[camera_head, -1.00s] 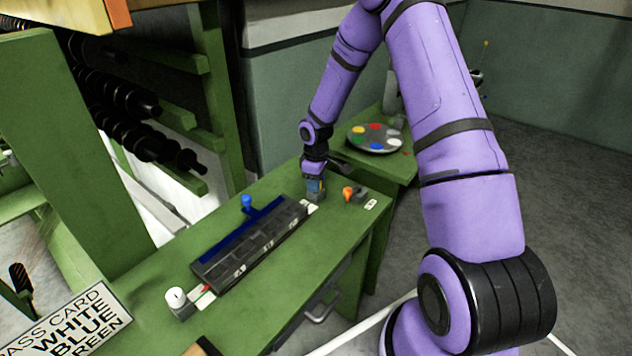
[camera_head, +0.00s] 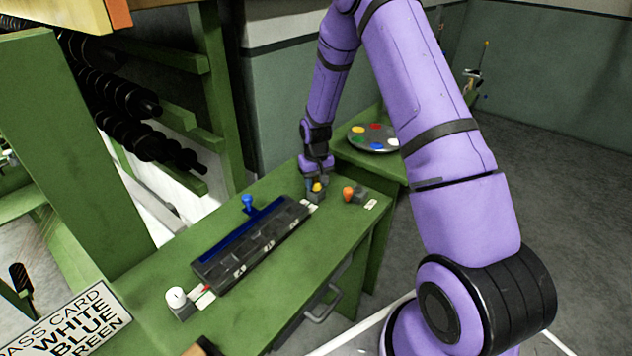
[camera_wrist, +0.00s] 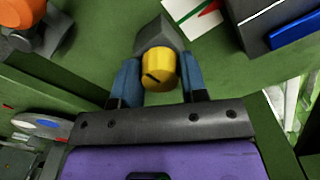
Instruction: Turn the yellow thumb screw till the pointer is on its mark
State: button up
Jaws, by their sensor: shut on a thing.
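The yellow thumb screw (camera_head: 318,188) sits on a small grey block (camera_head: 316,198) at the far end of the green bench. In the wrist view the screw (camera_wrist: 158,69) shows a dark line on its round face. My gripper (camera_wrist: 158,75) has its blue fingers on both sides of the screw and is shut on it. It also shows in the head view (camera_head: 315,184). Beside the block is a white card (camera_wrist: 196,12) with a red pointer tip (camera_wrist: 208,8) and a green mark. Whether the pointer lies on the mark I cannot tell.
An orange knob (camera_head: 348,194) on a grey block stands just right of the screw. A dark slotted fixture (camera_head: 250,245) with a blue strip lies along the bench, with a white knob (camera_head: 175,297) at its near end. A round colour palette (camera_head: 373,139) is behind.

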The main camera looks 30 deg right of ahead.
aim_at(316, 180)
jog(key=shift+m, duration=0.4)
jog(key=o, duration=0.9)
notch_tip(316, 180, up, 11)
jog(key=shift+f, duration=0.1)
dwell(0.6)
